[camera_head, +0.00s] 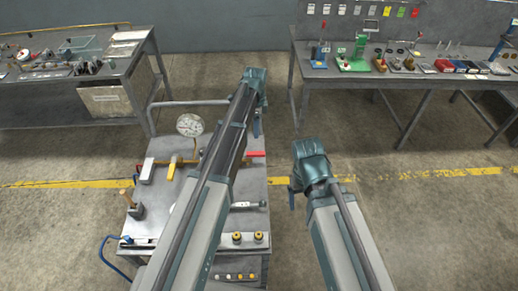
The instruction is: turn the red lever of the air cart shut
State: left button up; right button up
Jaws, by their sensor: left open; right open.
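The air cart (180,211) is a grey metal cart below me, left of centre. Its red lever (256,154) sticks out to the right near the far right edge of the top, lying roughly level across the picture. The pipe it belongs to is mostly hidden behind my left arm. My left gripper (257,129) is open and points down, just beyond the red lever in the picture; I cannot tell its height above it. My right gripper (292,196) is open and empty, to the right of the cart, apart from it.
A round gauge (190,125), a yellow lever (172,167) and a wooden-handled tool (136,208) are on the cart. A blue hose (107,254) hangs at its left. Benches stand at the back left (100,84) and back right (420,80). The floor at right is clear.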

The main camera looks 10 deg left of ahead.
aim_at(257, 153)
pick_arm(q)
notch_tip(257, 153, down, 14)
jog(key=b, duration=1.3)
jog(key=shift+r+b, duration=0.1)
jog(key=shift+b, duration=0.2)
grip_shut()
dwell(0.6)
